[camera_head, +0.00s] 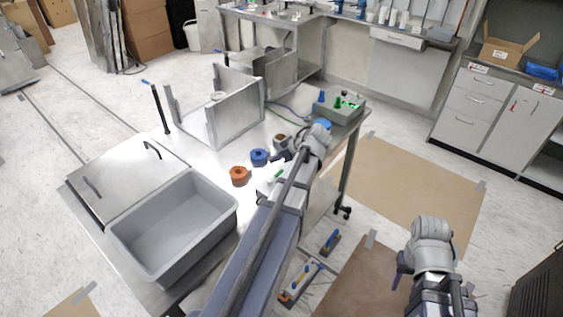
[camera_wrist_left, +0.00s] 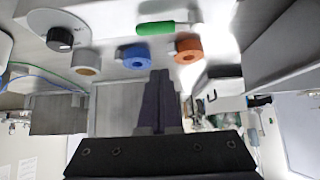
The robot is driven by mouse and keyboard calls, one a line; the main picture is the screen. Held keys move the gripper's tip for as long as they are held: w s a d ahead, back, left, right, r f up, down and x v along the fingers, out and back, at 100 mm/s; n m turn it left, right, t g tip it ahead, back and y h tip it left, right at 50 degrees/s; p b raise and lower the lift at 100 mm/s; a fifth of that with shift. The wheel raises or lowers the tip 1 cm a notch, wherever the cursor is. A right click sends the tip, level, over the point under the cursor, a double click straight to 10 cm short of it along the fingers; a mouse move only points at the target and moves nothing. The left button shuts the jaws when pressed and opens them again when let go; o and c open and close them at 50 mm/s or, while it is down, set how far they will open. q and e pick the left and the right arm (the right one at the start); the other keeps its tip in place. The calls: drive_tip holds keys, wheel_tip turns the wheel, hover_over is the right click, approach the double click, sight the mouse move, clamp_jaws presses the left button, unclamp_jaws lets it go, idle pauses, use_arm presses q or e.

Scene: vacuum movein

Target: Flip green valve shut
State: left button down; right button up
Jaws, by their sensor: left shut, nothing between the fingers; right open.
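A green handle (camera_wrist_left: 164,28), bar-shaped with rounded ends, lies at the top of the left wrist view, which looks upside down. A small green piece also shows beside my left arm in the head view (camera_head: 279,174). I cannot tell how the valve is turned. My left gripper (camera_wrist_left: 160,73) is shut and empty, its dark fingers apart from the handle; in the head view its fingertips are hard to make out behind the wrist. My right gripper (camera_head: 400,277) is open and empty, off the table at the lower right.
An orange roll (camera_head: 239,176), a blue roll (camera_head: 259,157) and a tan roll (camera_wrist_left: 88,62) sit near the handle. A black knob (camera_wrist_left: 60,39) is beside them. A grey bin (camera_head: 125,238), an upright metal frame (camera_head: 240,97) and a grey control box (camera_head: 336,113) occupy the table.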

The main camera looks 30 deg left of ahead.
sight(279, 172)
use_arm(q)
drive_tip(key=b+x, duration=0.1)
drive_tip(key=x, duration=0.1)
drive_tip(key=b+x, duration=0.2)
drive_tip(key=x, duration=0.1)
drive_tip(key=shift+d+f, duration=0.2)
drive_tip(key=d, duration=0.3)
drive_tip(key=shift+s, duration=0.1)
drive_tip(key=shift+d, duration=0.4)
drive_tip(key=shift+s, duration=0.1)
drive_tip(key=shift+m+t, duration=0.4)
drive_tip(key=shift+m, duration=0.1)
drive_tip(key=shift+d+m+t, duration=0.2)
drive_tip(key=shift+m+t, duration=0.1)
drive_tip(key=shift+m, duration=0.1)
